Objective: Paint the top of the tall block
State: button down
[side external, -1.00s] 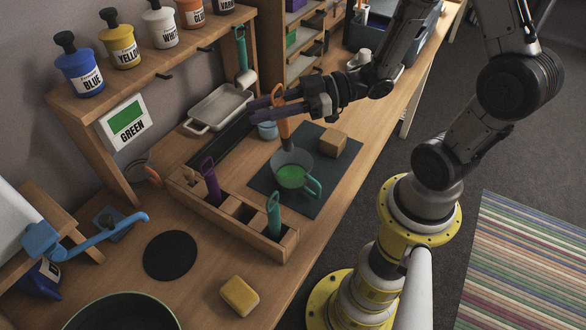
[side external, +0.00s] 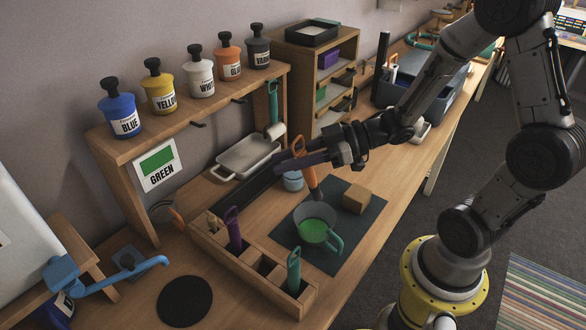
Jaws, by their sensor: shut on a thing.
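My gripper (side external: 300,157) is shut on a brush with an orange handle (side external: 299,146). The brush hangs roughly upright with its dark head down at the back rim of a clear cup (side external: 334,244). I cannot tell whether the tip is inside the cup or just above it. A plain wooden block (side external: 357,198) stands on the dark mat (side external: 345,232), right of and behind the cup. Its visible faces are bare wood.
A wooden holder (side external: 255,283) with purple and green-handled tools stands left of the cup. Paint pots, including blue (side external: 121,115), line the shelf. A black disc (side external: 185,302) lies front left.

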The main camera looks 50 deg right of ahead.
notch_tip(320, 180, down, 12)
jog(key=shift+f, duration=0.25)
dwell(0.9)
dwell(0.5)
notch_tip(320, 180, up, 11)
dwell(1.2)
dwell(2.0)
jog(key=shift+r, duration=2)
